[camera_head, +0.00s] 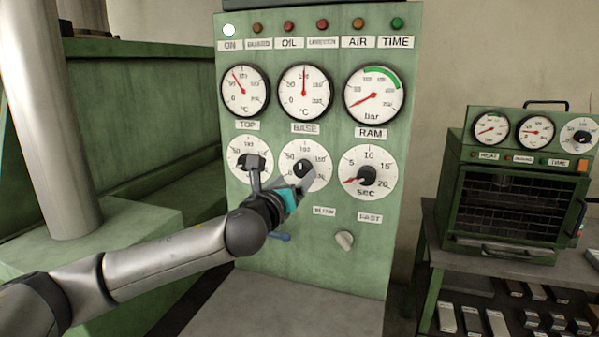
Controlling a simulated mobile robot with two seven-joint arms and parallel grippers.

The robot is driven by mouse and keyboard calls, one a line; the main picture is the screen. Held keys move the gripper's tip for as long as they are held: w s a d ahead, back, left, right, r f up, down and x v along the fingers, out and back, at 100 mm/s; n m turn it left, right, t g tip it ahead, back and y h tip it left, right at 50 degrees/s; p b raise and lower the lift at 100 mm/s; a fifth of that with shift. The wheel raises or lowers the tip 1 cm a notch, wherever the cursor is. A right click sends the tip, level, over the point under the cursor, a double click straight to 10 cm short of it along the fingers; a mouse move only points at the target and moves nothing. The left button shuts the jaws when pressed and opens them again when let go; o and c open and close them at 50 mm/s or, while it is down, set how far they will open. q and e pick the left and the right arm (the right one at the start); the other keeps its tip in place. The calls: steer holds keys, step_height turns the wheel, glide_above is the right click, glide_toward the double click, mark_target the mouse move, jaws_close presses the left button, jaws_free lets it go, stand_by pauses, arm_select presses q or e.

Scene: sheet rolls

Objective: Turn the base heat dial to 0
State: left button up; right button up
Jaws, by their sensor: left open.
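The base heat dial is the middle white dial (317,155) in the row under the gauges on the green control panel, below the BASE label (305,128). Its black knob (303,168) shows a small white mark, whose reading I cannot make out. My left gripper (281,175) is open in front of the panel, its fingers spread between the top dial and the base dial. One finger overlaps the lower part of the base dial beside its knob and hides some of the scale. I cannot tell whether it touches the knob. My right gripper is out of view.
The top dial (238,148) is close on the left, partly covered by a finger. The ram timer dial (385,182) is on the right. Below are a pale knob (345,240) and a blue handle (279,237). A small green oven (515,185) stands on a bench at right.

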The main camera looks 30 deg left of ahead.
mark_target(301, 172)
arm_select(q)
steer(key=shift+x, duration=2.3)
steer(key=shift+c, duration=0.3)
jaws_close()
